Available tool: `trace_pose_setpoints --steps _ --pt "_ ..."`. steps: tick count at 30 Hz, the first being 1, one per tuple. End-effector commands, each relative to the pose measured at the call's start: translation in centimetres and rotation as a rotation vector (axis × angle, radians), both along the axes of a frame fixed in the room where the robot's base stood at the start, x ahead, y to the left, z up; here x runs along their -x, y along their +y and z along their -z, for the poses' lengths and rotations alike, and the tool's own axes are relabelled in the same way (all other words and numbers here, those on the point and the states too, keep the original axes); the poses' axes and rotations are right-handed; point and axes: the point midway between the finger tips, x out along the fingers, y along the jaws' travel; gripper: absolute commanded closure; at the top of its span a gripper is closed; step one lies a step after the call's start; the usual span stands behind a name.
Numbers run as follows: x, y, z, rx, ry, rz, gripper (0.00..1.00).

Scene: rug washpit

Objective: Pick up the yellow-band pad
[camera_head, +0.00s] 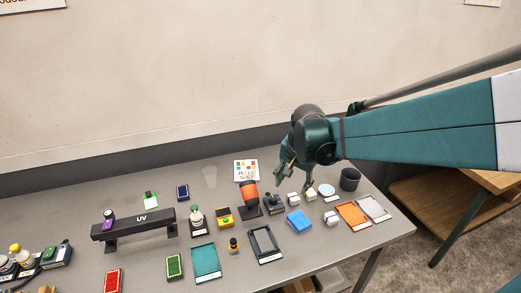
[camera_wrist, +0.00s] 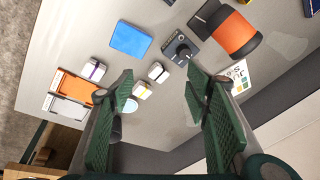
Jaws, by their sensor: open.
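A small white pad with a yellowish band (camera_wrist: 142,90) lies on the grey table in the wrist view, close beside the left finger. A white pad with a purple band (camera_wrist: 94,70) lies farther left in the wrist view.
A blue block (camera_head: 299,221), a dark device with a knob (camera_head: 274,204) and an orange cylinder on a stand (camera_head: 249,194) stand nearby. A pale disc (camera_head: 326,190), a dark cup (camera_head: 349,180) and orange and grey trays (camera_head: 352,215) lie to the right.

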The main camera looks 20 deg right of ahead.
Motion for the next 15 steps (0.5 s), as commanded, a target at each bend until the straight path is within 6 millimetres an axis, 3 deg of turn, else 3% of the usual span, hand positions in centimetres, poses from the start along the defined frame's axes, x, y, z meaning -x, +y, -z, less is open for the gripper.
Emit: trace_pose_setpoints --steps 15 --pt "-4.9 -5.8 2.4 -0.07 0.095 0.274 0.52"
